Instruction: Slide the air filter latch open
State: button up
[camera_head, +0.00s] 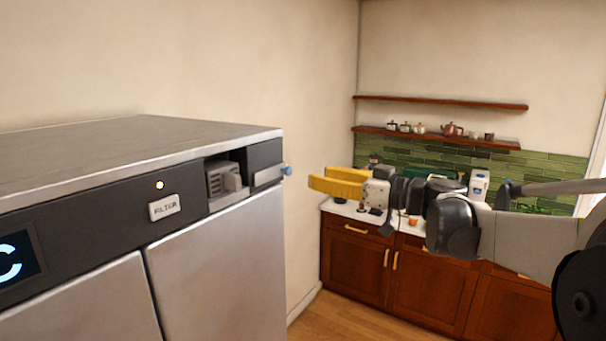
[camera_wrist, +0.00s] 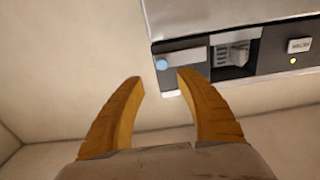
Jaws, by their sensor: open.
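The air filter latch shows in the head view as a grey bar with a blue knob (camera_head: 286,170) at the right end of the machine's dark front panel. In the wrist view the blue knob (camera_wrist: 161,64) is at the left end of the panel, beyond my fingertips. Left of the latch in the head view is an open recess with a grey filter piece (camera_head: 222,180) inside; it also shows in the wrist view (camera_wrist: 232,55). My gripper (camera_head: 312,178) has yellow fingers, is open and empty, and is apart from the knob, to its right in the head view.
The steel machine (camera_head: 215,265) has a FILTER label (camera_head: 163,207), a lit indicator and a display on its panel. Behind my arm are a wooden cabinet (camera_head: 350,262) with a cluttered counter and wall shelves (camera_head: 440,101). Open floor lies between machine and cabinet.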

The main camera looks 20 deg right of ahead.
jog(key=v, duration=0.2)
jog(key=shift+s+d, duration=0.2)
jog(key=shift+s, duration=0.05)
jog(key=s+a+f+m+g+h+b, duration=0.1)
jog(key=s+a+f+g+b, duration=0.2)
jog(key=f+b, duration=0.5)
jog(key=s+a+f+m+g+h+b, duration=0.1)
jog(key=s+a+f+h+b, duration=0.15)
jog(key=a+f, duration=0.65)
jog(key=s+a+f+m+g+b, duration=0.15)
jog(key=s+f+b, duration=0.35)
jog(key=f, duration=0.8)
jog(key=s+f+m+h+b, duration=0.1)
jog(key=s+f+b, duration=0.3)
jog(key=f, duration=0.6)
jog(key=s+d+f+m+g+h+b, duration=0.1)
jog(key=s+f+h+b, duration=0.2)
jog(key=f+b, duration=0.6)
jog(key=s+d+f+m+g+h+b, duration=0.1)
jog(key=s+f+h+b, duration=0.2)
jog(key=s+f+b, duration=0.3)
notch_tip(320, 180, down, 5)
jog(key=shift+f+m, duration=0.15)
jog(key=shift+m, duration=0.2)
